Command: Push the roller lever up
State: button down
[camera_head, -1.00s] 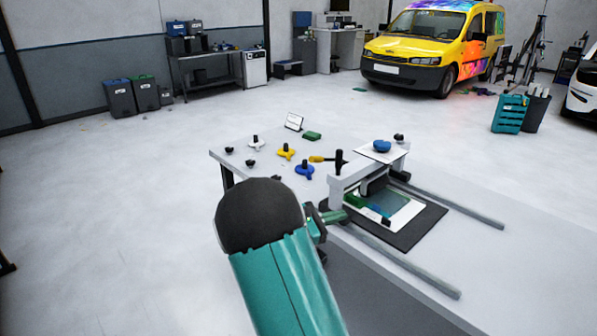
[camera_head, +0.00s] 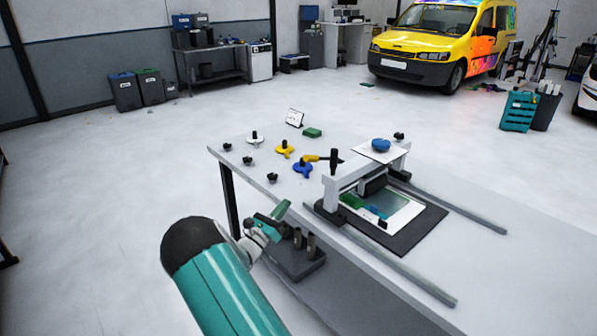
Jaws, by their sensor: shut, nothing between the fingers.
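The roller press is a white gantry (camera_head: 372,170) across the table over a dark mat (camera_head: 416,232). A black upright handle (camera_head: 335,162), which looks like the roller lever, stands at the gantry's left end. A dark roller part (camera_head: 374,185) shows under the crossbar. My gripper (camera_head: 282,209) is shut and empty, beside the table's near left edge, left of and below the lever. It appears apart from the lever. My arm covers part of the area below the table.
The white table (camera_head: 240,165) carries yellow (camera_head: 285,149) and blue (camera_head: 302,168) knobs, black knobs and a green block (camera_head: 312,133). Two grey rails (camera_head: 450,205) run along it. A grey block with upright cylinders (camera_head: 298,262) sits below the near edge. Floor is clear at left.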

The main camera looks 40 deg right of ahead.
send_near(320, 158)
jog(key=shift+w+d+r, duration=0.3)
jog(key=shift+d+r, duration=0.2)
jog(key=shift+d, duration=0.05)
jog(key=shift+w+d+r, duration=0.3)
jog(key=shift+d+r, duration=0.15)
jog(key=shift+d, duration=0.05)
